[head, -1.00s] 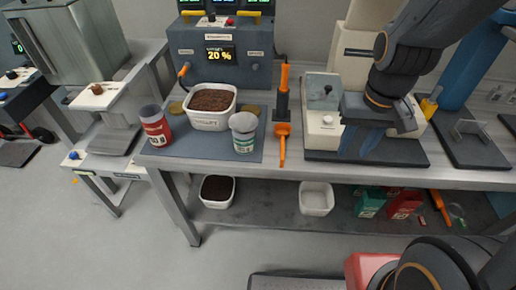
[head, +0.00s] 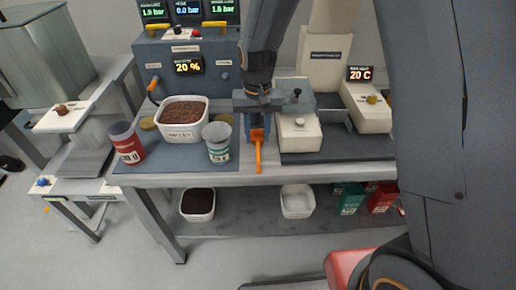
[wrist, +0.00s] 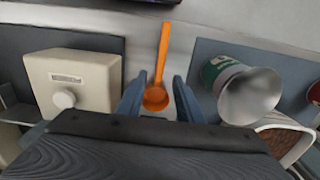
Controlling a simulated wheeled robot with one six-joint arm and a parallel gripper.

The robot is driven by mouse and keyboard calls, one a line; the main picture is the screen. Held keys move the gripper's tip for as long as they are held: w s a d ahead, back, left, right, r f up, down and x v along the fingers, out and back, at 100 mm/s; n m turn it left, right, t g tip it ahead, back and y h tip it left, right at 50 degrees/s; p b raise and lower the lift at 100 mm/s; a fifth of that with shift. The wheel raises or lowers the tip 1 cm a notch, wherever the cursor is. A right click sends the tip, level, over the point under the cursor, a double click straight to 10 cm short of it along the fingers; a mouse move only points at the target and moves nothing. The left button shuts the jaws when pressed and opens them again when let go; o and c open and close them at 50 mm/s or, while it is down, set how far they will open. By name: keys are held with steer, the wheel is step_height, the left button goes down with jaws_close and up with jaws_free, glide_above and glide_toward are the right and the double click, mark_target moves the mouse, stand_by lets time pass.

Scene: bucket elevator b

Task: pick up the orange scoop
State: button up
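The orange scoop (head: 258,148) lies on the bench, its handle pointing toward the front edge. My gripper (head: 257,134) is above its bowl end. In the wrist view, the scoop (wrist: 162,60) shows its round bowl between the two blue fingers of my gripper (wrist: 158,88). Gaps show between the bowl and both fingers, so the gripper is open. I cannot tell how far the fingertips are above the bench.
A grey-green can (head: 218,142), a red can (head: 127,142) and a white tub of brown grounds (head: 184,119) stand left of the scoop. A cream machine (head: 299,135) stands close on the right. Tubs sit on the lower shelf.

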mark_target(258, 145)
steer(key=shift+d+f+p, duration=0.1)
steer(key=shift+f+p, duration=0.9)
steer(key=shift+f, duration=1.55)
jaws_close()
